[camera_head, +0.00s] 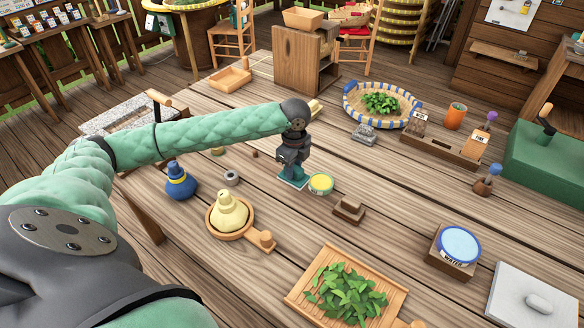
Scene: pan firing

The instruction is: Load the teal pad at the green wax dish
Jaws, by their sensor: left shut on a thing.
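The teal pad (292,178) is under my left gripper (293,168), which points down over the middle of the table and is shut on it. The gripper partly hides the pad's upper side. A small round dish (321,184) with a yellow-green top sits just right of the pad and looks like the green wax dish. The pad appears beside the dish, not over it; I cannot tell if their edges touch or how high the pad is. My right gripper is not in view.
A dark block with a wooden piece (348,208) stands right of the dish. A wooden pan with a cream lump (229,214), a blue bottle (180,184) and a grey ring (231,178) are to the left. A leaf tray (296,289) is in front.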

